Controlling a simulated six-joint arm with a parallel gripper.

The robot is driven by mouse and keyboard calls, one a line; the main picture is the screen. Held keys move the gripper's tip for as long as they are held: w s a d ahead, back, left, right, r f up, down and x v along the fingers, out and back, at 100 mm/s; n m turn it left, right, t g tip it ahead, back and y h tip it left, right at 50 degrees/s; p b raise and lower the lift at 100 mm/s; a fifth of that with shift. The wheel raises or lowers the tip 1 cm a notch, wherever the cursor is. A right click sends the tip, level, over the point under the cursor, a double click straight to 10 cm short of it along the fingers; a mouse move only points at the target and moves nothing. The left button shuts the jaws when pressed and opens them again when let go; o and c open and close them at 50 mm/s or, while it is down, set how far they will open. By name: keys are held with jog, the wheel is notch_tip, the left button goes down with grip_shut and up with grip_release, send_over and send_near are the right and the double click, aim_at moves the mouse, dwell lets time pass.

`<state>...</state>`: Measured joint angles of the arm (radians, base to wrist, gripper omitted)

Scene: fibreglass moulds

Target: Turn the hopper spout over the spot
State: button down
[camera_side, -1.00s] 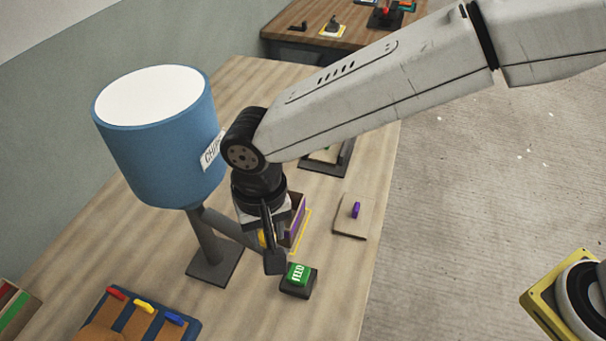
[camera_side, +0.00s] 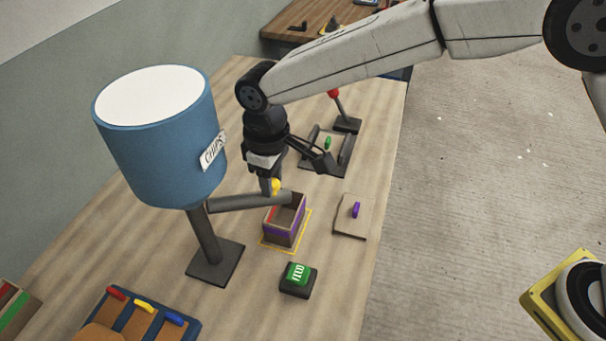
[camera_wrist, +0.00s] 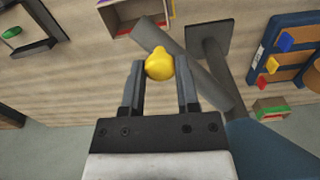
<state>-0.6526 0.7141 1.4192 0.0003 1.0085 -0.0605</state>
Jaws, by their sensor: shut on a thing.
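The blue hopper (camera_side: 165,150), labelled CHIPS, stands on a grey post. Its grey spout (camera_side: 240,203) reaches right from the post, and its free end is above the far edge of an open box (camera_side: 283,234). The box stands in a yellow-outlined spot (camera_side: 303,235). My gripper (camera_side: 273,183) is shut on the yellow knob (camera_side: 276,187) on top of the spout. The wrist view shows the yellow knob (camera_wrist: 159,66) between both fingers and the grey spout (camera_wrist: 200,75) beneath. Part of the knob is hidden by a finger in the side view.
A green FEED button (camera_side: 298,275) sits in front of the box. A board with a purple handle (camera_side: 355,210) lies to the right. A red-knobbed lever (camera_side: 335,97) and a frame with a green handle (camera_side: 327,143) stand behind. Coloured-handled boards (camera_side: 143,307) lie front left.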

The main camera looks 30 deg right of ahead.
jog(key=shift+w+n, duration=1)
jog(key=shift+w, duration=0.2)
jog(key=shift+c, duration=1.6)
grip_release()
jog(key=shift+r, duration=0.1)
notch_tip(320, 180, up, 8)
jog(key=shift+d+f, duration=0.1)
jog(key=shift+f, duration=0.1)
